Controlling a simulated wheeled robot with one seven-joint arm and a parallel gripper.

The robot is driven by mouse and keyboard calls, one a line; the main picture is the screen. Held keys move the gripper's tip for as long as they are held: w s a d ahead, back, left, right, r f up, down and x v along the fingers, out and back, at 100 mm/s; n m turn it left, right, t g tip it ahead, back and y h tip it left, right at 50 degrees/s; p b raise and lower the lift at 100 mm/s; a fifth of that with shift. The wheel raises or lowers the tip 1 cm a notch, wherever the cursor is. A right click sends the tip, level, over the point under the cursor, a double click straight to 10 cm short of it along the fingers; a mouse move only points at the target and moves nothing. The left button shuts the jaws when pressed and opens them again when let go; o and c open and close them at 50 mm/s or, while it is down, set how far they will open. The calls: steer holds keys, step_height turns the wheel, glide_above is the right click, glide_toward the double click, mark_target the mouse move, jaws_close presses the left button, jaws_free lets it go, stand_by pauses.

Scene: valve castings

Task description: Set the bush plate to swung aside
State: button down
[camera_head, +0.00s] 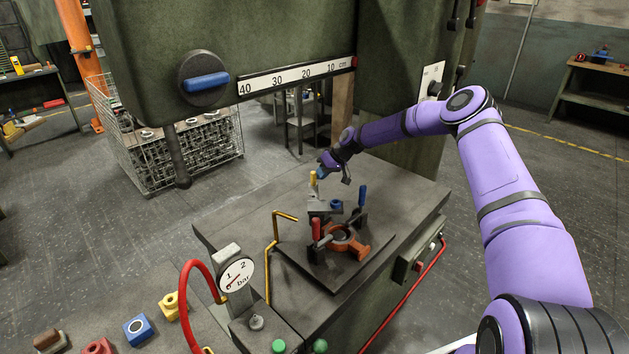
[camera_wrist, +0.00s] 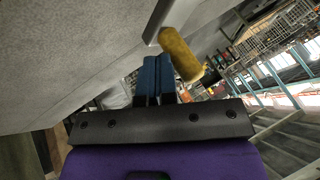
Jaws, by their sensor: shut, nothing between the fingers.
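The bush plate (camera_head: 322,208) is a grey plate on the fixture, with an upright yellow handle (camera_head: 313,179) at its far left. In the head view it lies behind the orange valve casting (camera_head: 358,246), whose round bore shows uncovered. My gripper (camera_head: 321,171) is at the handle's upper end, just to its right. In the wrist view my gripper's blue fingers (camera_wrist: 154,80) are together and empty. The yellow handle (camera_wrist: 181,56) is beside their tips there, not between them; I cannot tell whether they touch. A grey edge (camera_wrist: 168,18) shows at the handle's end.
A red-handled clamp (camera_head: 316,230) and a blue-handled one (camera_head: 362,196) stand by the casting. A bent yellow pipe (camera_head: 270,258) is left of the base plate (camera_head: 337,282). A pressure gauge (camera_head: 236,274) and red hose (camera_head: 187,300) are at front left. The green machine head (camera_head: 225,35) hangs above.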

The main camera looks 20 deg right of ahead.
steer(key=a+n+g, duration=0.4)
steer(key=a+n, duration=0.3)
steer(key=a, duration=0.4)
steer(key=shift+w+n+g+y, duration=0.3)
steer(key=shift+w+g, duration=0.1)
steer(key=shift+a, duration=0.1)
steer(key=v, duration=0.7)
steer(key=shift+d+r, duration=0.2)
steer(key=shift+d, duration=0.1)
